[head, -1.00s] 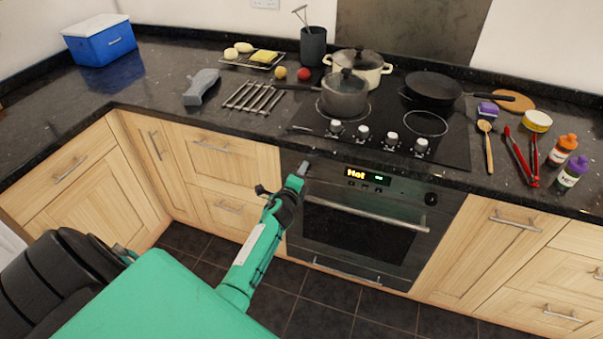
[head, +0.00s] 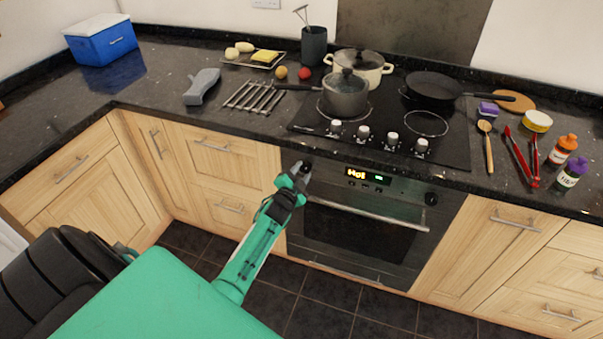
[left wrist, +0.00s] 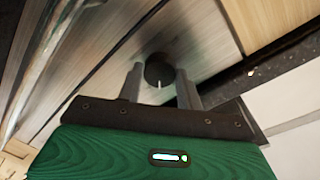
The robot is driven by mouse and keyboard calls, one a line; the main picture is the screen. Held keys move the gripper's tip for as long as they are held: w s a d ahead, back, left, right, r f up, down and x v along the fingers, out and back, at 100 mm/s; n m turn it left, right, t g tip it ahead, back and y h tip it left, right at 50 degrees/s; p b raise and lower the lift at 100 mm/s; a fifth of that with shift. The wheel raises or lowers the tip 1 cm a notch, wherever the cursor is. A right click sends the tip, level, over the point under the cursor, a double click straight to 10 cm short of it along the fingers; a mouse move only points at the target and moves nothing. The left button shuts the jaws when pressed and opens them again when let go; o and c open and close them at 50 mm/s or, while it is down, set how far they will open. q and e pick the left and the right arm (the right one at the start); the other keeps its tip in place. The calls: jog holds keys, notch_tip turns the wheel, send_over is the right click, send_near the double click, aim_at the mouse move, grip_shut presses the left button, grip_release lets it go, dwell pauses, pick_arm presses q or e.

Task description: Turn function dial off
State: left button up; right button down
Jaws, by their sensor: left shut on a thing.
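The oven (head: 365,229) is built in under the hob, with a dark control panel. My left gripper (head: 303,170) is at the left end of this panel, shut on the function dial (head: 306,167). In the left wrist view the round black dial (left wrist: 158,68) sits between the two grey fingers of my left gripper (left wrist: 160,82), with a white mark on its face. Another black dial (head: 431,198) is at the panel's right end, untouched. The panel display (head: 368,176) is lit with orange letters and small green marks. My right gripper is not in view.
Above the panel, the hob (head: 447,153) carries a grey saucepan (head: 345,95), a cream pot (head: 358,65) and a black frying pan (head: 434,87). The oven handle (head: 367,214) sticks out below the dials. The floor (head: 330,305) before the oven is clear.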

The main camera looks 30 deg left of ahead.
pick_arm(q)
jog(key=n, duration=0.5)
jog(key=shift+f+n, duration=0.2)
jog(key=shift+n, duration=0.2)
jog(key=shift+n+t, duration=0.3)
jog(key=shift+n, duration=0.8)
jog(key=o, duration=1)
